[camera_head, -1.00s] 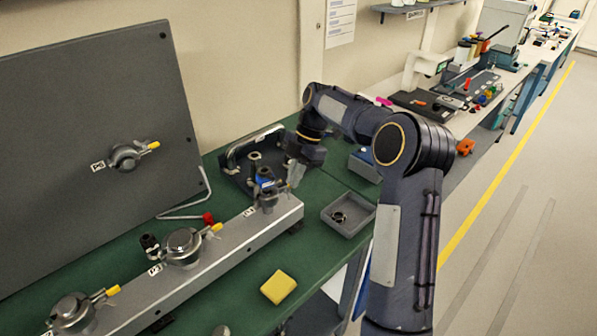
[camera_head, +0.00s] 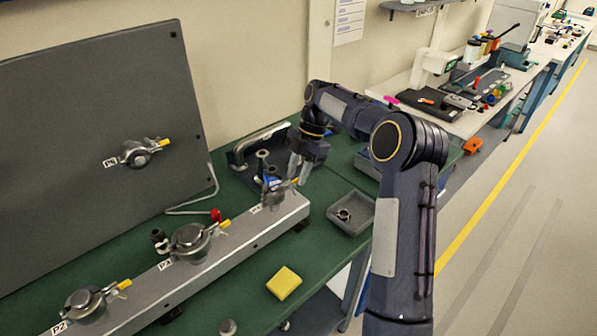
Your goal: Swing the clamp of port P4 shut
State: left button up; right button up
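My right gripper (camera_head: 299,175) points down just above and behind this clamp. Its two pale fingers look apart with nothing seen between them. I cannot tell whether a fingertip touches the clamp. My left gripper is not in view.
Clamped ports P3 (camera_head: 190,240) and P2 (camera_head: 86,304) sit along the rail. Another port (camera_head: 138,153) is on the upright grey panel (camera_head: 80,110). A grey tray (camera_head: 351,213) and a yellow block (camera_head: 284,283) lie on the green bench. A handled dark tray (camera_head: 243,160) stands behind P4.

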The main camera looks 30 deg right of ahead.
jog(key=v, duration=0.7)
jog(key=shift+r, duration=0.35)
jog(key=shift+d, duration=0.15)
dwell(0.3)
